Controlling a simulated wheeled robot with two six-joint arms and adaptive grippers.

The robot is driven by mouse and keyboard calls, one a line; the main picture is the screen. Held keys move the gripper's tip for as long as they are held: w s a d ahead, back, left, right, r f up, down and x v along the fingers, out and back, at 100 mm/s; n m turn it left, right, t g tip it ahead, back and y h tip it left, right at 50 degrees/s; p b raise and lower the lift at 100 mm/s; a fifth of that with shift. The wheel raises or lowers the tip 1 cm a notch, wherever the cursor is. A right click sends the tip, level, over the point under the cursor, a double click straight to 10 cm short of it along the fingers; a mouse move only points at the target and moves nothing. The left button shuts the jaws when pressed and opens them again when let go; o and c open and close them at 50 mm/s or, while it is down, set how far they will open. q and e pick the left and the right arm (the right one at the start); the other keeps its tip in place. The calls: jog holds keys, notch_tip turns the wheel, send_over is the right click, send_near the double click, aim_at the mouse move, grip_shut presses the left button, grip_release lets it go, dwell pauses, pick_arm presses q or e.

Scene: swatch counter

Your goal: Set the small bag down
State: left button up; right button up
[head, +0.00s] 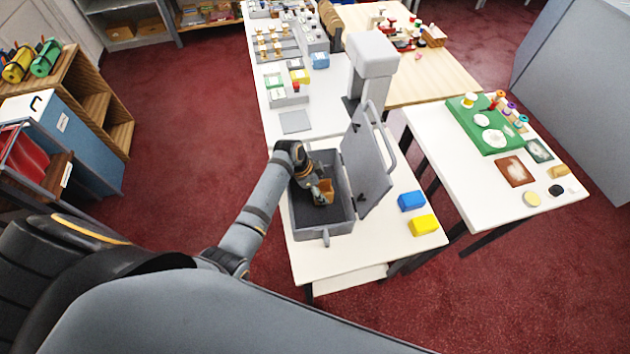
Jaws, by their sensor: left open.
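My left gripper (322,192) reaches down into an open grey case (325,232) on the white table. It is open. A small tan-orange item (326,185), perhaps the small bag, shows right at its fingertips inside the case. I cannot tell whether it touches the fingers or rests on the case floor, as the gripper partly hides it. The case's lid (368,165) stands raised on the right side. My right gripper is not in view.
A blue block (411,201) and a yellow block (424,225) lie right of the case on the white table (340,262). A grey stand (371,55) rises behind the lid. A second table (480,190) holds a green board (487,125) and small items.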

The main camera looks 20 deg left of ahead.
pick_arm(q)
jog(key=b+v, duration=0.1)
jog(key=v, duration=0.8)
jog(key=shift+r, duration=0.4)
jog(key=shift+s+a, duration=0.1)
jog(key=shift+a, duration=0.1)
